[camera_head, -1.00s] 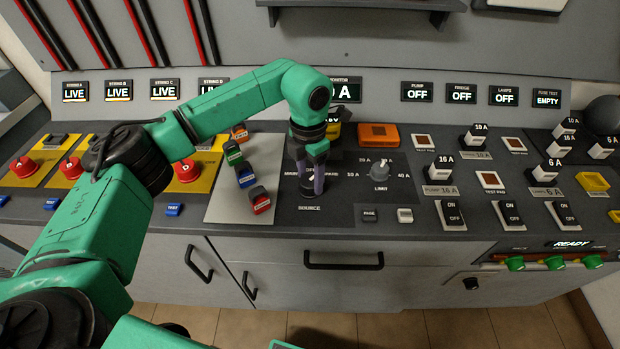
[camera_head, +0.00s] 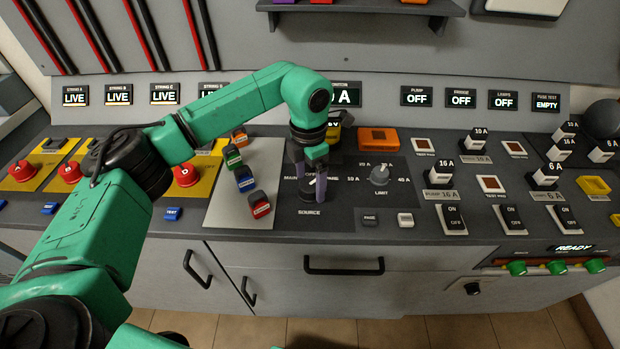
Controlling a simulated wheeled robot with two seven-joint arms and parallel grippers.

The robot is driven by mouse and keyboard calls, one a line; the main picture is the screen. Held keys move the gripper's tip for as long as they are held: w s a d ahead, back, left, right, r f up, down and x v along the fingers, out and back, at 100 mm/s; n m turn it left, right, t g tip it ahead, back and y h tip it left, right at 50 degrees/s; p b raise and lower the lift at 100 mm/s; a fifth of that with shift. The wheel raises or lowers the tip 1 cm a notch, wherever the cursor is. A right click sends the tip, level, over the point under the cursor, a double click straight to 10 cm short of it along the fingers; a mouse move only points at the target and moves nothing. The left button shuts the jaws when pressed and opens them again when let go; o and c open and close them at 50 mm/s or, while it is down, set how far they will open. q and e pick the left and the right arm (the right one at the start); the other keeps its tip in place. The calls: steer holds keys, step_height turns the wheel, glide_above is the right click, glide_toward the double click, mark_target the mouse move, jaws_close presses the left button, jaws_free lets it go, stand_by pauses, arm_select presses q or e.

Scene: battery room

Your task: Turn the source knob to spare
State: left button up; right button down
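The source knob (camera_head: 309,186) is a dark round knob with a light pointer mark, on the dark panel above the SOURCE label. MAIN is printed to its left and SPARE to its right, the latter partly covered by a finger. My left gripper (camera_head: 311,184) points down over the knob, its two purple fingers apart, one on each side of it. I see a gap between the fingers with part of the knob in it. The fingers hide much of the knob, so its exact pointer direction is hard to read. My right gripper is out of view.
The limit knob (camera_head: 379,175) is close on the right. Several coloured plugs stand on the light plate (camera_head: 226,207) to the left, with red buttons (camera_head: 185,174) beyond. An orange block (camera_head: 378,140) sits behind. Black switches (camera_head: 453,218) are further right.

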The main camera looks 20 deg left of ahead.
mark_target(309, 182)
arm_select(q)
steer(key=shift+r, duration=0.4)
step_height(309, 182, up, 14)
steer(key=b, duration=0.1)
steer(key=shift+a+f, duration=0.15)
steer(key=shift+a, duration=0.05)
steer(key=shift+w, duration=0.15)
